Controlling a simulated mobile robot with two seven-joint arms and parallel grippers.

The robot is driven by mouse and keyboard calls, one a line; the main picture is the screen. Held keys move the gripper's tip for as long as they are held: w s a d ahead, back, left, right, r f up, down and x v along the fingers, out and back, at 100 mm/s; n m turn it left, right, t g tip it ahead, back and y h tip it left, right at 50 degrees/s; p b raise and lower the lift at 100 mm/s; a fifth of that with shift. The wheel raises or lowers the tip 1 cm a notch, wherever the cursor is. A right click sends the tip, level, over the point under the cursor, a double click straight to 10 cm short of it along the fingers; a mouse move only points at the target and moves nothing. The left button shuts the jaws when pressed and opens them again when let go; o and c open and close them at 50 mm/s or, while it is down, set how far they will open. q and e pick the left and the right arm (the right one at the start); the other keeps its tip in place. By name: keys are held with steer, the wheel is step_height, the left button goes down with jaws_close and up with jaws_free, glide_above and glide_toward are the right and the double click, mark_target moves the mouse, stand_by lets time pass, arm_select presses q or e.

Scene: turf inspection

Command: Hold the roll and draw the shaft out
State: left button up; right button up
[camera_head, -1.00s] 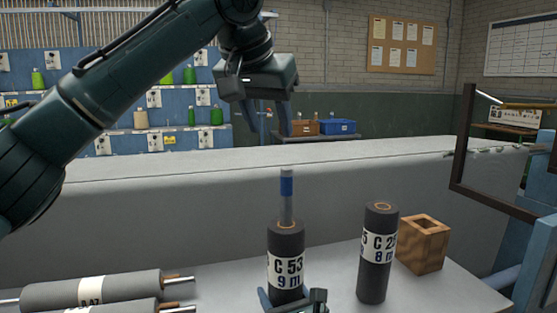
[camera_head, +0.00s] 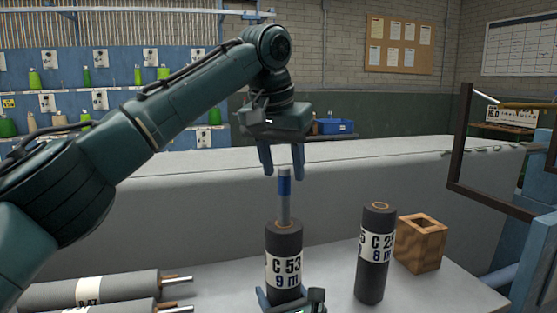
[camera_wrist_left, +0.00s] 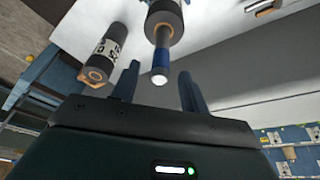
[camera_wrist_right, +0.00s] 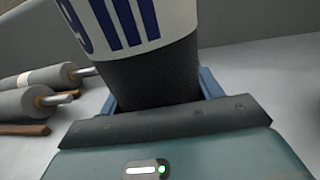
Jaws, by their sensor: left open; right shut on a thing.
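The dark roll (camera_head: 284,243) labelled C 53 9 m stands upright on the table. The grey metal shaft (camera_head: 284,206) with a blue band sticks up out of its top. My right gripper (camera_head: 291,297) is shut on the lower part of this roll; the right wrist view shows the roll (camera_wrist_right: 150,80) between its fingers. My left gripper (camera_head: 282,175) is open, fingers pointing down, just above the shaft's top end. In the left wrist view the shaft (camera_wrist_left: 160,70) points toward the gap between the open fingers (camera_wrist_left: 160,85). The fingers do not grip it.
Another upright roll (camera_head: 376,253), marked C 2 and 8 m, stands to the right, beside a wooden block with a square hole (camera_head: 421,243). Rolls with shafts (camera_head: 88,289) lie at the left. A dark frame (camera_head: 459,140) stands at the far right.

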mark_target(285, 183)
arm_select(q)
steer(key=shift+x, duration=2.25)
jaws_close()
jaws_free()
steer(key=shift+r, duration=0.15)
